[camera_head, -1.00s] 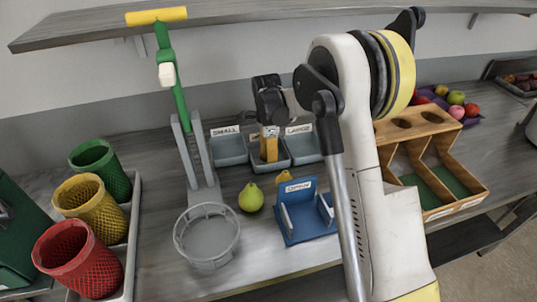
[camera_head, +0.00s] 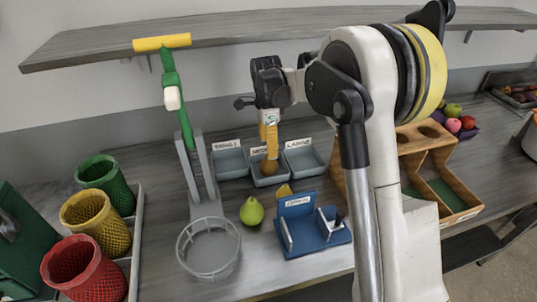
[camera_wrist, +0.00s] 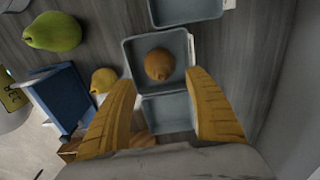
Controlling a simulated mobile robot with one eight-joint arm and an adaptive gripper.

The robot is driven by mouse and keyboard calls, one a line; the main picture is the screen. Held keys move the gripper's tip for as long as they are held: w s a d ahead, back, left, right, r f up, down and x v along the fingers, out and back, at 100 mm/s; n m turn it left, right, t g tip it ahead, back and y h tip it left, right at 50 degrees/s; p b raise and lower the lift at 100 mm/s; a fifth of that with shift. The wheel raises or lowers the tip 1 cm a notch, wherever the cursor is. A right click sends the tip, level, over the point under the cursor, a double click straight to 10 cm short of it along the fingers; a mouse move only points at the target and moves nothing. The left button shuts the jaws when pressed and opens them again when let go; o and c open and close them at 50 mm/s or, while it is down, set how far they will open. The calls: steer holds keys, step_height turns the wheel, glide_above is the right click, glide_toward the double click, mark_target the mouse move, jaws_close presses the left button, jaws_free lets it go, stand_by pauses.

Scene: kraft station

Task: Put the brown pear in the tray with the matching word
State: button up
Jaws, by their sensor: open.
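The brown pear (camera_head: 268,168) lies in the middle grey tray (camera_head: 257,181), whose label is partly hidden by my fingers. The left tray (camera_head: 229,160) is labelled SMALL and the right tray (camera_head: 304,160) LARGE; both look empty. My gripper (camera_head: 269,137) is open and empty just above the middle tray. In the wrist view the brown pear (camera_wrist: 158,64) sits inside the tray (camera_wrist: 128,54), between and beyond the spread yellow fingers of my gripper (camera_wrist: 160,80).
A green pear (camera_head: 252,211) and a yellow pear (camera_head: 284,190) lie in front of the trays, near a blue holder (camera_head: 312,240). A grey basket press (camera_head: 208,250) stands left, with coloured mesh bins beyond. A wooden shelf (camera_head: 270,30) hangs above.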

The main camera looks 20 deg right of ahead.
step_height(320, 180, up, 2)
steer(key=shift+s, duration=0.1)
steer(key=s+r+n+t, duration=0.3)
steer(key=s+r+n, duration=0.4)
steer(key=s+r, duration=0.4)
steer(key=s+f+n+t, duration=0.2)
steer(key=s+n+t, duration=0.2)
steer(key=s+n, duration=0.7)
steer(key=s, duration=0.7)
steer(key=shift+s+f, duration=0.2)
steer(key=shift+s, duration=0.15)
steer(key=shift+d, duration=0.1)
step_height(320, 180, down, 4)
steer(key=b, duration=0.3)
steer(key=shift+r, duration=0.1)
